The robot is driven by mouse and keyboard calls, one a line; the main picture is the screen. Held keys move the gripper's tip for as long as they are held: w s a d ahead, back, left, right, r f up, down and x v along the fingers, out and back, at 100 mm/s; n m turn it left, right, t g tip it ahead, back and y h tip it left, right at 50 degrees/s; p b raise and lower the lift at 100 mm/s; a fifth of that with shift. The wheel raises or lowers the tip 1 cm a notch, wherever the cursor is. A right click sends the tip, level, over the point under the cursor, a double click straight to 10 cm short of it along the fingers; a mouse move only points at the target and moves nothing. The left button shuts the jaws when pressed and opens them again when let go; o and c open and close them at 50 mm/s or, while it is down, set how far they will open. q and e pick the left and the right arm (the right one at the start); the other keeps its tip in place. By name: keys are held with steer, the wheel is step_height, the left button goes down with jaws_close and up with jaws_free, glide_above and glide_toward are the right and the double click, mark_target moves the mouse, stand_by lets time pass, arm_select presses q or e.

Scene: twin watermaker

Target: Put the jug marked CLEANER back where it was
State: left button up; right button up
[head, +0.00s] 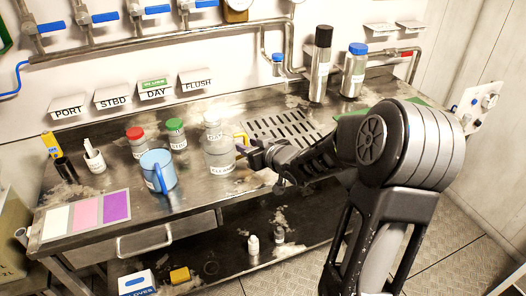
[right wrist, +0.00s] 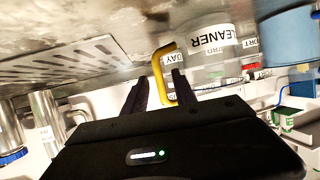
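The clear jug marked CLEANER (head: 221,156) stands on the metal counter, its yellow handle (head: 241,138) turned right towards my right gripper (head: 246,149). In the right wrist view, which is upside down, the jug (right wrist: 212,58) shows its label and the yellow handle (right wrist: 158,72). My right gripper's fingers (right wrist: 160,90) are apart, one on each side of the handle, with space visible around it. I cannot tell whether either finger touches it. My left gripper is not in view.
A blue jug (head: 158,171) stands left of the clear jug, with red-capped (head: 137,142) and green-capped (head: 175,132) containers behind. A slotted drain grate (head: 285,128) lies to the right. Tall bottles (head: 320,65) stand at the back right. A coloured card (head: 85,214) lies at the left front.

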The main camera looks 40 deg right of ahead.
arm_select(q)
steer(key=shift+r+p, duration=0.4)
steer(key=shift+p, duration=0.05)
arm_select(e)
steer(key=v, duration=1)
steer(key=shift+s, duration=0.1)
stand_by(1.0)
